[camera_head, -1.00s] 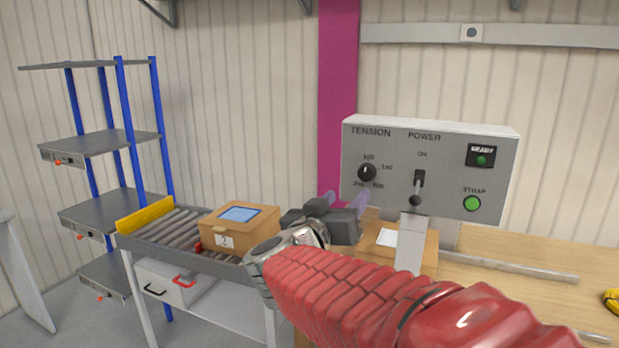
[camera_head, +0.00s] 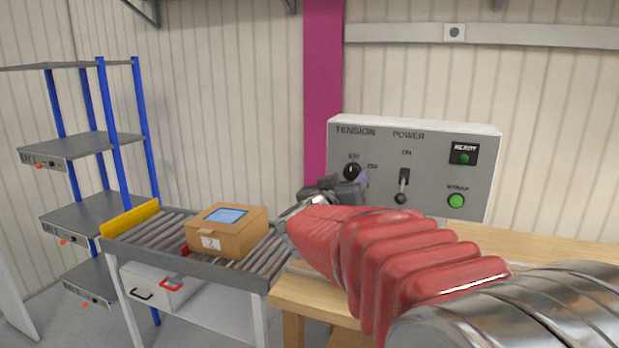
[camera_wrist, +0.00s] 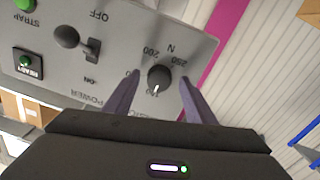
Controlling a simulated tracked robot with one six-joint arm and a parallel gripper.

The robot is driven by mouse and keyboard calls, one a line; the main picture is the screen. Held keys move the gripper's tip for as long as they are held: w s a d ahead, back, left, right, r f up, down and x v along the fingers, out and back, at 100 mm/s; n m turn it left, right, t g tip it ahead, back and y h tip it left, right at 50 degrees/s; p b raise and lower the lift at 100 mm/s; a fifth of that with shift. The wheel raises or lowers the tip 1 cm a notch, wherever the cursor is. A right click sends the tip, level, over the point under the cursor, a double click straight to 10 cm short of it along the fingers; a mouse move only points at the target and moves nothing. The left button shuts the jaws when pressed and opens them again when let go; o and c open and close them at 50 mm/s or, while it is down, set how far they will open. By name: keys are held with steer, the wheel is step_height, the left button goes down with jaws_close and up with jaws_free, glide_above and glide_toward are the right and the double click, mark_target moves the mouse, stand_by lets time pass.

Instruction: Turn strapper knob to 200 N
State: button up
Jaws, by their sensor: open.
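The tension knob (camera_head: 352,171) is a round black dial on the grey strapper panel (camera_head: 440,150), with a white pointer line. In the wrist view, which shows the panel upside down, the knob (camera_wrist: 160,78) has its pointer towards the label at the panel's upper side, apparently 100. The 200 and 250 labels are on the opposite side of the knob. My gripper (camera_wrist: 160,80) is open, its two purple fingers to either side of the knob and apart from it in the picture. In the head view my gripper (camera_head: 350,186) covers the knob's lower labels.
A power switch (camera_head: 404,177), green strap button (camera_head: 456,200) and ready lamp (camera_head: 463,156) are right of the knob. A cardboard box (camera_head: 227,245) sits on the roller conveyor (camera_head: 150,240) at left. The wooden bench (camera_head: 520,240) lies below the panel.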

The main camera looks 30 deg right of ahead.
steer(key=shift+x, duration=0.8)
steer(key=c, duration=1)
steer(key=shift+c, duration=0.2)
